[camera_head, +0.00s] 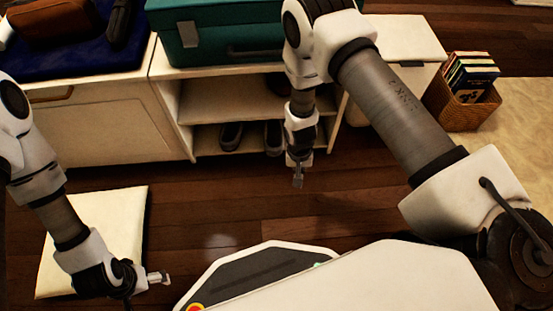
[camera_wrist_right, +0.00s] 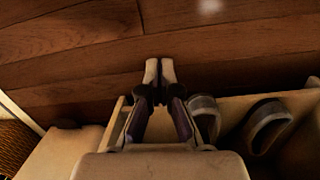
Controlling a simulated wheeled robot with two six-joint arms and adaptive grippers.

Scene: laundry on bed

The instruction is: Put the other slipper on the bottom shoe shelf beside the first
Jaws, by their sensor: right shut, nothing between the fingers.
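Two dark grey slippers sit side by side on the bottom shoe shelf (camera_head: 205,150). The left slipper (camera_head: 231,136) shows clearly in the head view; the other slipper (camera_head: 273,138) is partly behind my right arm. Both also show in the right wrist view, one slipper (camera_wrist_right: 205,116) just beside my fingers and the other slipper (camera_wrist_right: 266,124) farther right. My right gripper (camera_head: 298,180) is shut and empty, in front of the shelf and apart from the slippers; its fingertips (camera_wrist_right: 160,72) meet over the floor. My left gripper (camera_head: 160,277) hangs low by a cream cushion, its finger gap unclear.
The cream cushion (camera_head: 120,215) lies on the floor at left. A teal case (camera_head: 215,35) stands on the shoe cabinet. A wicker basket of books (camera_head: 462,105) stands at right. The wooden floor (camera_head: 225,205) before the shelf is clear.

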